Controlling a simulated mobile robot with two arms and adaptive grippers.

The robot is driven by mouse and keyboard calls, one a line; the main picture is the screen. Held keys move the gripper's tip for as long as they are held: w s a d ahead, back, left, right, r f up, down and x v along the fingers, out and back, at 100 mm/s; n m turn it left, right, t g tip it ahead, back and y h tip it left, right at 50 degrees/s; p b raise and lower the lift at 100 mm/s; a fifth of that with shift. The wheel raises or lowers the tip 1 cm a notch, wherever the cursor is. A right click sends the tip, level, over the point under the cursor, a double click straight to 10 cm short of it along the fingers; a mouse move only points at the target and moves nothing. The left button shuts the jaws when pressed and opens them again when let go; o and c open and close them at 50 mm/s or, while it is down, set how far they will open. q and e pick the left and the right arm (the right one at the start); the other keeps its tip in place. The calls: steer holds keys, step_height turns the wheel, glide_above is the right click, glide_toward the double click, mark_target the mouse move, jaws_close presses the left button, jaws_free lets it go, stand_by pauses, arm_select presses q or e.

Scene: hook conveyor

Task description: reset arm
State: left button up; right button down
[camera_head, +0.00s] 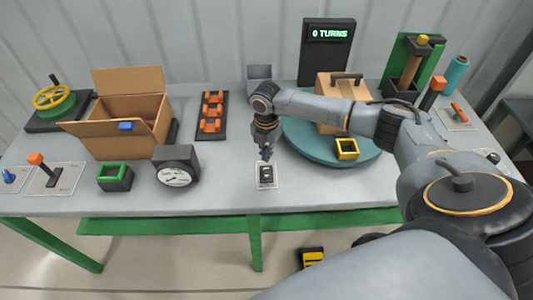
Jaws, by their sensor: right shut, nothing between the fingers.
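My right arm reaches in from the lower right across the table. Its gripper (266,154) points down and is shut and empty, just above a small switch plate (266,176) with a dark rocker near the table's front edge. I cannot tell whether the fingertips touch the switch. My left gripper is not in view.
Nearby are a gauge (176,168), a teal turntable (300,135) and a yellow-rimmed bin (347,149). Further left stand an open cardboard box (100,137) and a green-rimmed bin (114,178). A display (327,45) reads "0 TURNS". The grey front strip of table is fairly clear.

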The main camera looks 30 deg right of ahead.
step_height(320, 180, up, 2)
steer(key=shift+r+p, duration=0.1)
steer(key=shift+p, duration=0.65)
